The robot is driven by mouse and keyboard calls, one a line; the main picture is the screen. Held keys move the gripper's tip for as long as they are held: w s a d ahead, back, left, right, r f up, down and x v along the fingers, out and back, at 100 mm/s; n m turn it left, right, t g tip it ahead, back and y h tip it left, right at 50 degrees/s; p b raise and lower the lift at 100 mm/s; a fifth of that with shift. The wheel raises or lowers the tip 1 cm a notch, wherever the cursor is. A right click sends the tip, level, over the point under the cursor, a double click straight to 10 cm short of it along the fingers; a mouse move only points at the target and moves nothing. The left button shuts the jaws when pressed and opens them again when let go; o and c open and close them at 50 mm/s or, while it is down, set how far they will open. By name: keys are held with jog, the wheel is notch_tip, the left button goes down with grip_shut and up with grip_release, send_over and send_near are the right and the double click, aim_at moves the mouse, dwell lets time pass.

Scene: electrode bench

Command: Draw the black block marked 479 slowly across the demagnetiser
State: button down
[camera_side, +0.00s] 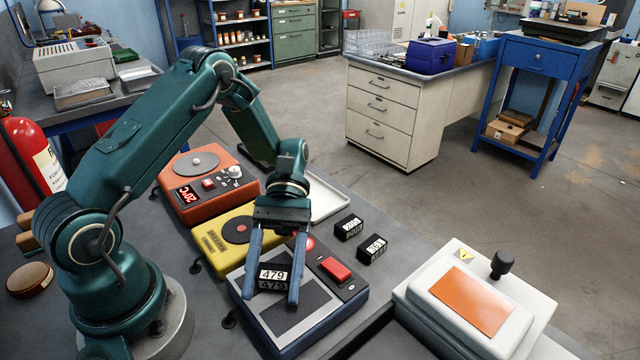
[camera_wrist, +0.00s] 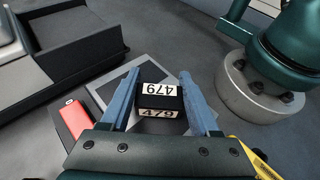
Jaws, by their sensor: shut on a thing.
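The black block marked 479 (camera_side: 273,277) has white number labels and is between the blue fingers of my gripper (camera_side: 271,291). My gripper is shut on it. The block is over the dark plate of a blue-grey device with a red button, which I take for the demagnetiser (camera_side: 335,299). Whether the block touches the plate or hangs just above it, I cannot tell. In the wrist view the block (camera_wrist: 158,101) shows between the fingertips (camera_wrist: 158,85), with the device's pale-framed top (camera_wrist: 190,70) beneath. The device's red button (camera_wrist: 73,118) is at left there.
A yellow device (camera_side: 240,229) and an orange heater-like unit (camera_side: 207,186) stand behind. Two more black labelled blocks (camera_side: 349,227) (camera_side: 372,248) are on the bench to the right, near a white tray (camera_side: 328,198). A white machine with an orange panel (camera_side: 474,300) is at the right front.

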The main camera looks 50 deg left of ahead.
jog(key=shift+a, duration=1.3)
jog(key=shift+r, duration=0.1)
jog(key=shift+a+r, duration=0.25)
jog(key=shift+r, duration=0.85)
jog(key=shift+a+r, duration=0.25)
jog(key=shift+r, duration=0.85)
jog(key=shift+r, duration=0.1)
jog(key=shift+r, duration=2.15)
